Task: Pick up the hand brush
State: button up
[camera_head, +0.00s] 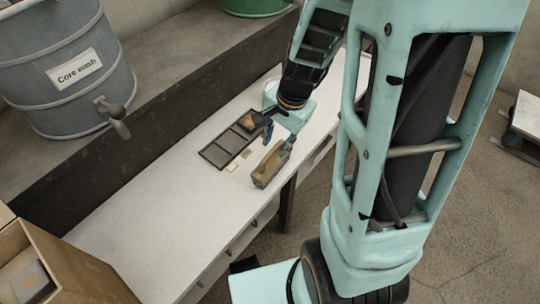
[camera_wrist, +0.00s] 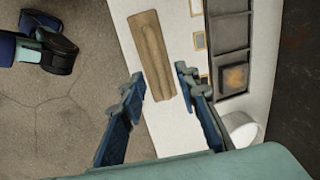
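The hand brush (camera_head: 270,166) looks like a tan wooden block and lies on the white bench near its right edge. In the wrist view the brush (camera_wrist: 150,50) lies lengthwise ahead of my fingers, its near end between the two fingertips in the picture. My gripper (camera_head: 279,141) is over the bench just beyond the brush. In the wrist view my gripper (camera_wrist: 160,80) is open, with a finger on each side of the brush's near end and no clear contact. The brush's bristles cannot be made out.
A dark compartmented tray (camera_head: 212,155) lies left of the brush, with small pale squares (camera_head: 232,167) between them. A white round object (camera_wrist: 242,128) shows in the wrist view. A grey "Core wash" drum (camera_head: 70,60) stands on the ledge. A cardboard box (camera_head: 75,275) is at lower left.

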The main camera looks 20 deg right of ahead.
aim_at(273, 150)
jog(key=f, duration=0.1)
jog(key=f+b, duration=0.1)
jog(key=f, duration=0.2)
jog(key=shift+w+a+f+b, duration=0.3)
jog(key=shift+w+a+b, duration=0.05)
jog(key=shift+b, duration=0.05)
jog(key=shift+r, duration=0.1)
grip_shut()
